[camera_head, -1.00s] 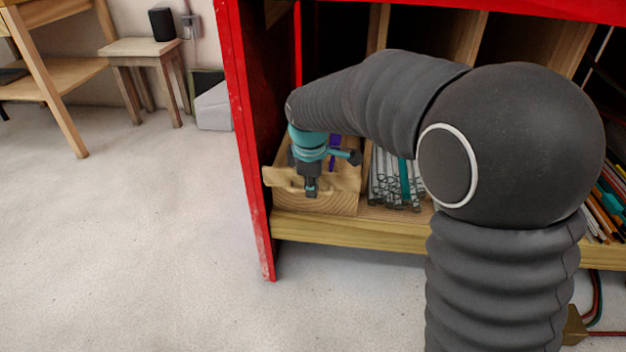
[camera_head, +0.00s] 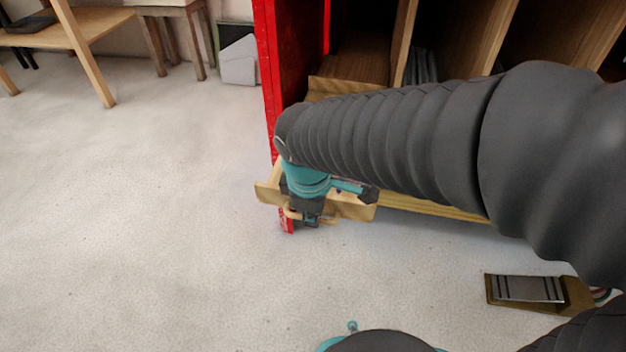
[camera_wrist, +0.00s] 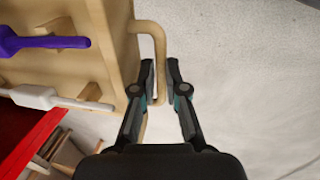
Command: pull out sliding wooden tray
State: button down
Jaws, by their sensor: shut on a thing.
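The sliding wooden tray (camera_head: 352,209) juts out from the lower left bay of the red-framed shelf, past the shelf's front edge. Its loop-shaped wooden handle (camera_wrist: 160,45) stands out from the front panel in the wrist view. My gripper (camera_head: 309,221) is at the tray's front, with its fingertips (camera_wrist: 161,70) on either side of the handle, shut on it. A purple tool (camera_wrist: 42,42) and a white tool (camera_wrist: 55,98) lie on the tray in the wrist view. My arm covers much of the tray in the head view.
The red side post (camera_head: 285,80) stands left of the tray. Open wooden bays (camera_head: 460,38) are to the right. A box with dark stripes (camera_head: 528,288) lies on the floor at lower right. The floor (camera_head: 160,240) at left and in front is clear.

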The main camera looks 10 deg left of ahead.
jog(key=shift+s, duration=0.45)
jog(key=c, duration=1.5)
grip_release()
jog(key=shift+r, duration=0.1)
jog(key=r, duration=0.4)
jog(key=s+r, duration=0.1)
jog(key=r, duration=0.2)
jog(key=s+r, duration=0.1)
jog(key=r, duration=0.3)
jog(key=shift+a+r, duration=0.15)
jog(key=shift+r, duration=0.2)
